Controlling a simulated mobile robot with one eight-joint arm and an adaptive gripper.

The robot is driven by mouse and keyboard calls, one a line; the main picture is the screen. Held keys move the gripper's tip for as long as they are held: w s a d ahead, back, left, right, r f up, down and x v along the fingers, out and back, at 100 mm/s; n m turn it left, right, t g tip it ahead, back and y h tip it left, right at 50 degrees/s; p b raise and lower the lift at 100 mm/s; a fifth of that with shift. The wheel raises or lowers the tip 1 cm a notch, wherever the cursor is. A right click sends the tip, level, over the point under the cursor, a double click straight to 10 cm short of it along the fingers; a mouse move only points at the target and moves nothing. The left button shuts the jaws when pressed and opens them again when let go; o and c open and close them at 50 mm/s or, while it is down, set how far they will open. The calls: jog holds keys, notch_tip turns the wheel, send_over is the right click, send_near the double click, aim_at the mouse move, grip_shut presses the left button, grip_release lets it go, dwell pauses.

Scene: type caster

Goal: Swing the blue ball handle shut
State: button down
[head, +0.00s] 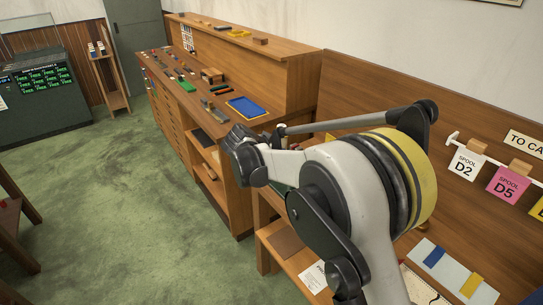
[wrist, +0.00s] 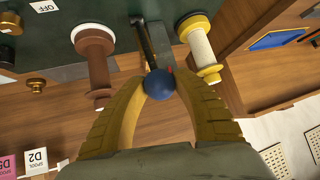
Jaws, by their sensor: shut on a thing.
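The blue ball (wrist: 160,84) sits on the end of a dark lever (wrist: 148,45) in the wrist view. The lever runs up from the ball to a dark green machine surface (wrist: 130,12). My gripper (wrist: 161,80) has its two yellow curved fingers closed on the ball from both sides. In the head view my own arm hides the gripper, the ball and nearly all of the machine.
In the wrist view, a brown spool (wrist: 96,68) stands left of the lever and a yellow-ended cream spool (wrist: 200,50) stands close on its right. In the head view, a wooden bench with a blue tray (head: 247,106) stands beyond my arm. Green floor (head: 110,190) lies open at left.

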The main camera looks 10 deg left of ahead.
jog(key=w+d, duration=0.1)
jog(key=w+d+r+g+y+p, duration=0.1)
jog(key=w+d+g+p, duration=0.1)
jog(key=shift+w+r+y, duration=0.25)
jog(key=shift+w+y, duration=0.05)
jog(key=shift+w+d+m+g+y+p, duration=0.3)
jog(key=shift+w+d+g+y+p, duration=0.25)
jog(key=shift+w+d+g, duration=0.2)
jog(key=c, duration=1)
grip_release()
jog(key=shift+w+f, duration=0.1)
jog(key=shift+o, duration=0.3)
jog(key=shift+w+d, duration=0.1)
jog(key=v, duration=1.2)
